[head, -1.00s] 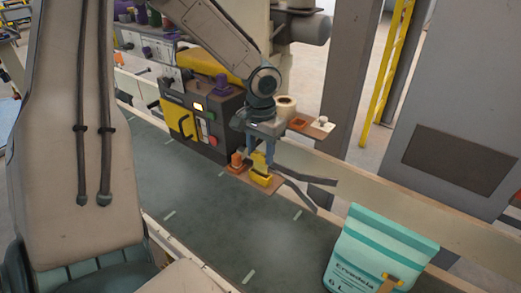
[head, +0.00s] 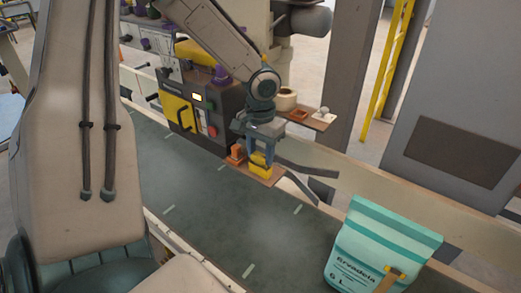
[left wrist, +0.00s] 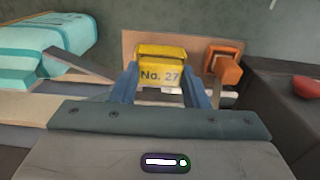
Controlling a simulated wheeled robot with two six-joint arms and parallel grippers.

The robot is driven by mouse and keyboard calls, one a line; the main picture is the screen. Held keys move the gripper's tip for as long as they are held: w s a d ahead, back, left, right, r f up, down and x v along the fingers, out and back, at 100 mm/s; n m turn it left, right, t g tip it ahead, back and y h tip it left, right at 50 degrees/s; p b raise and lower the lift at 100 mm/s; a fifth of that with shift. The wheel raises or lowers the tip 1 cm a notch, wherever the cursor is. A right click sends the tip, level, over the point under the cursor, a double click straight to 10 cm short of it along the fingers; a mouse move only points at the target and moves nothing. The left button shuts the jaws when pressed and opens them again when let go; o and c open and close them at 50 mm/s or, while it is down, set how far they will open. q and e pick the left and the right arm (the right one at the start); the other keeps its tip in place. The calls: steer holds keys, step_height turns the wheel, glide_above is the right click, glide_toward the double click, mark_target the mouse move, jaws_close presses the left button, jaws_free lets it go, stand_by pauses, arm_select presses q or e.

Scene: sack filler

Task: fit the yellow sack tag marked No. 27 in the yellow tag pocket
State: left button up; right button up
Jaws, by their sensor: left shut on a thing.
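My left gripper (head: 262,153) points down over a small brown board (head: 274,178) beside the conveyor. It is shut on the yellow sack tag, whose "No. 27" face (left wrist: 160,75) shows between the fingers in the left wrist view. The yellow tag pocket (head: 260,171) is on the board right below the fingers. The tag is low at the pocket, lined up with it, and seems to be at least partly in it; how deep is hidden. An orange pocket with an orange tag (head: 236,153) stands beside it and also shows in the left wrist view (left wrist: 225,66). My right gripper is not in view.
A teal sack (head: 382,245) stands on the green conveyor (head: 215,205) at the right. A dark control box (head: 205,115) with buttons is behind the board. The middle belt is clear.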

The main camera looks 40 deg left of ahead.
arm_select(q)
steer(key=shift+f, duration=0.2)
steer(key=o, duration=1)
step_height(320, 180, up, 11)
steer(key=shift+f, duration=0.1)
